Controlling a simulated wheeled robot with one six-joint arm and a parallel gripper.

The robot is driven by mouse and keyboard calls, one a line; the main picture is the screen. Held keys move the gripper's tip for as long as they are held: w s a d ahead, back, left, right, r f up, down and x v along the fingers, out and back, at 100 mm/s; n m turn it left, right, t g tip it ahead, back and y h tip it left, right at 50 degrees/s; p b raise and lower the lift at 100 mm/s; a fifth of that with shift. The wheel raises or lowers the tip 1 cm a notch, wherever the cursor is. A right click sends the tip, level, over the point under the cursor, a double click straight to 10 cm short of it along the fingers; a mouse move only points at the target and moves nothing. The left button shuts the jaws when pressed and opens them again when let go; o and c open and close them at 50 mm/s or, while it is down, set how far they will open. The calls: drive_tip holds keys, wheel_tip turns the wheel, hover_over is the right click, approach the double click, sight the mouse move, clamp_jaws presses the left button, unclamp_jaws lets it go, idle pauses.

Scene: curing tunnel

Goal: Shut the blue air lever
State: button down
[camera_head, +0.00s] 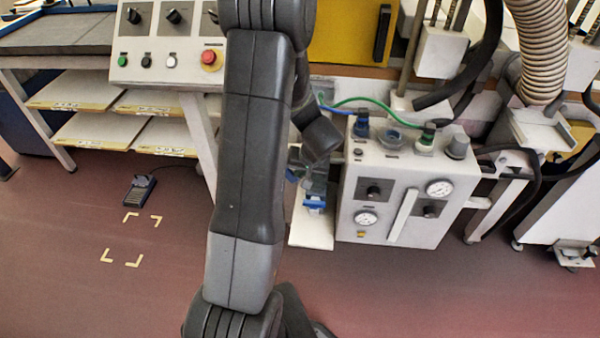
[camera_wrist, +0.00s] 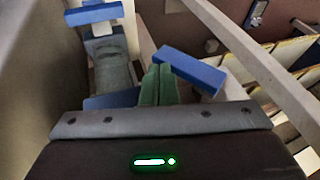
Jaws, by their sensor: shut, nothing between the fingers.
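A blue bar (camera_wrist: 190,70), which looks like the air lever, lies at a slant in the wrist view. My gripper (camera_wrist: 158,72) has its green fingers together and empty. The fingertips are close to the bar's left end; I cannot tell whether they touch it. In the head view a blue part (camera_head: 314,201) shows low beside the left side of the grey air unit (camera_head: 405,195), partly hidden by my arm. My gripper is mostly hidden there too.
Another blue piece (camera_wrist: 95,13) sits above a grey body (camera_wrist: 112,72) left of the fingers. A pale slanted post (camera_wrist: 245,45) stands to the right. Gauges, a green hose (camera_head: 365,100) and a control panel (camera_head: 165,45) are nearby. A foot pedal (camera_head: 140,190) lies on the floor.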

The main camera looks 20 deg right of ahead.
drive_tip(key=shift+f, duration=0.25)
drive_tip(key=b, duration=0.2)
drive_tip(key=f+b, duration=0.1)
drive_tip(key=b, duration=0.1)
drive_tip(key=shift+w+a+f+b, duration=0.1)
drive_tip(key=shift+a+f+b, duration=0.05)
drive_tip(key=shift+f+b, duration=0.2)
drive_tip(key=shift+a+b, duration=0.1)
drive_tip(key=shift+b, duration=0.4)
idle(1.2)
drive_tip(key=shift+w, duration=0.1)
